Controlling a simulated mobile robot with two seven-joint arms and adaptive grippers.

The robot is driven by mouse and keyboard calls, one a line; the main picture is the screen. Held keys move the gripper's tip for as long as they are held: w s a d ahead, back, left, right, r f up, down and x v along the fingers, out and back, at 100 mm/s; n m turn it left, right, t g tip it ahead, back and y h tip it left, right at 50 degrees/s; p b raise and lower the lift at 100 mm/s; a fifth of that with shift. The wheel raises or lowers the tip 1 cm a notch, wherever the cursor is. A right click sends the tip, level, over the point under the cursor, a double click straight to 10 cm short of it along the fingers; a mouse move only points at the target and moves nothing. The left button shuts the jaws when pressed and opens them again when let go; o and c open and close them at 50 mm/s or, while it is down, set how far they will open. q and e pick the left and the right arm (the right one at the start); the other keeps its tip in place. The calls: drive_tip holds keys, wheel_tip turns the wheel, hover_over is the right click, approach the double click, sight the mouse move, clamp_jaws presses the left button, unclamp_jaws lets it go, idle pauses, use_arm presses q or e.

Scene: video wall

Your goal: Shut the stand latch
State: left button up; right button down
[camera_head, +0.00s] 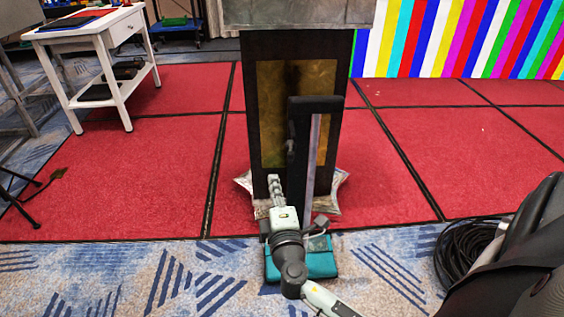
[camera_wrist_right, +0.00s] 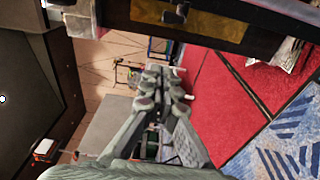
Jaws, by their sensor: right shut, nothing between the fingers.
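A dark stand (camera_head: 332,150) with a brown-gold panel (camera_head: 270,90) rises in the middle of the head view. A black upright with a short bar (camera_head: 318,103) across its top stands in front of the panel. A small dark lever-like part (camera_head: 291,148) sits on its left side; I cannot tell for sure whether this is the latch or how it is set. My right gripper (camera_head: 273,180) points up, shut and empty, below and left of that part. In the wrist view its fingers (camera_wrist_right: 165,82) are together, apart from the stand's panel (camera_wrist_right: 205,27). My left gripper is not in view.
A teal bag (camera_head: 320,262) lies at the stand's foot, behind my right wrist. A white side table (camera_head: 103,38) stands at the upper left. A coiled black cable (camera_head: 465,250) lies at the right. The red floor (camera_head: 130,180) on the left is mostly clear.

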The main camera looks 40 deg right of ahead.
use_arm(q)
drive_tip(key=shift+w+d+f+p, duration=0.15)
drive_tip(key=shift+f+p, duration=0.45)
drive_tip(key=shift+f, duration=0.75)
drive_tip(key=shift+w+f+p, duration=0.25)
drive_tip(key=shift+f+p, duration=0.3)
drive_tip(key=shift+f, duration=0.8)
use_arm(e)
drive_tip(key=w+d, duration=0.6)
drive_tip(key=d, duration=0.1)
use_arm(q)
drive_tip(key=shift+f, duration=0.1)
use_arm(e)
drive_tip(key=shift+w+d, duration=0.1)
